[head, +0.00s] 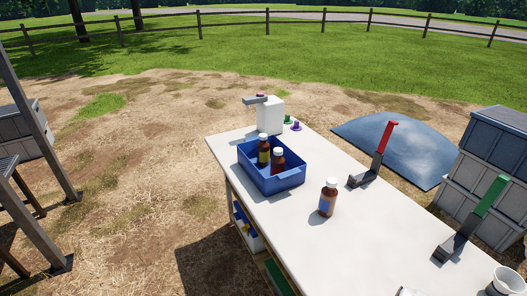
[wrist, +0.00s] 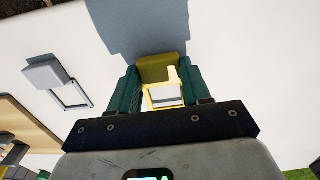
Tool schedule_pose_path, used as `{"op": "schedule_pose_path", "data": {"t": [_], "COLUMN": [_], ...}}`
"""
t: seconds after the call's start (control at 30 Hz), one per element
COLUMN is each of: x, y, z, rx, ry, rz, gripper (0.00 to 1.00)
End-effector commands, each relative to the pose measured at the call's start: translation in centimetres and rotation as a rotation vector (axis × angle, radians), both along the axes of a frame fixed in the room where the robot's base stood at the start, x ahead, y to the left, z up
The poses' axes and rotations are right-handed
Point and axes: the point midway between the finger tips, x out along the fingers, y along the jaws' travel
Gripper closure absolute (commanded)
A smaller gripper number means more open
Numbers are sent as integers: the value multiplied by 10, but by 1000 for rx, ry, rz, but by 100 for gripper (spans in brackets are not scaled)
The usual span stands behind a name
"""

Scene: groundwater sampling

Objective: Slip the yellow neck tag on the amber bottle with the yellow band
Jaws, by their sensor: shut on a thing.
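In the head view, the amber bottle with the yellow band (head: 263,151) stands upright in the blue tray (head: 284,182), with a white cap. An amber bottle with a reddish band (head: 278,165) stands beside it. In the wrist view, my gripper (wrist: 159,84) has its teal fingers shut on the yellow neck tag (wrist: 158,70). The tag has a yellow plate and a paler open loop, and is over the white table. My gripper does not show in the head view, so its distance from the bottle cannot be told.
An amber bottle with a blue band (head: 327,200) stands on the white table (head: 365,237). Red-handled (head: 380,148) and green-handled (head: 480,212) tools stand right. A white jug (head: 270,117) stands behind the tray. A grey tag with a loop (wrist: 50,76) lies left in the wrist view.

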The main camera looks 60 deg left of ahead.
Motion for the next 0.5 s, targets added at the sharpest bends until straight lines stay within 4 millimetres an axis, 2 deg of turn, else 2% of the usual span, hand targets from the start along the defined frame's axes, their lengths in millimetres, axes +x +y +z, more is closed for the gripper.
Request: {"op": "schedule_pose_path", "data": {"t": [0.03, 0.5], "x": [0, 0], "y": [0, 0], "z": [8, 42], "rx": [0, 0], "ry": [0, 0], "rz": [0, -1], "gripper": [70, 70]}}
